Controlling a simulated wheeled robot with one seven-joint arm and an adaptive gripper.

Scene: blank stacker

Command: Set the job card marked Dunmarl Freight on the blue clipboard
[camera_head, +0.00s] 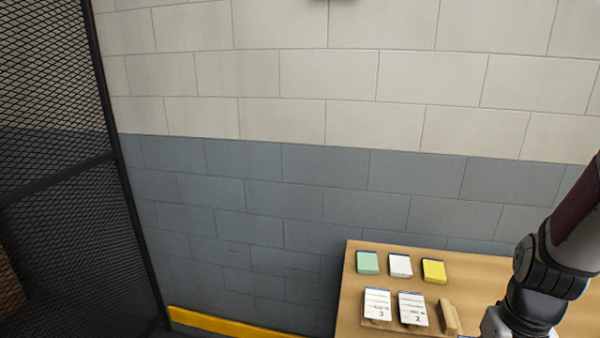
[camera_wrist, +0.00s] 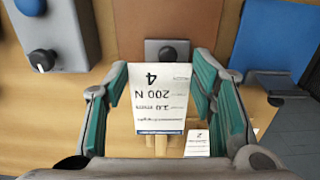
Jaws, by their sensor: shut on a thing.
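My gripper (camera_wrist: 160,72) has teal-lined fingers and is shut on a white job card (camera_wrist: 158,98) in the wrist view. The card appears upside down and shows "200 N" and a large "4". Its small name line is too small to read. A blue flat panel (camera_wrist: 272,38) with a dark piece at its lower edge lies at the upper right, apart from the card. It looks like the blue clipboard. In the head view my arm is at the right edge and my gripper is out of frame.
Green, white and yellow pads (camera_head: 401,266) lie behind. Grey housings with dark knobs (camera_wrist: 75,35) stand at upper left and centre. A mesh fence (camera_head: 60,120) is at left.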

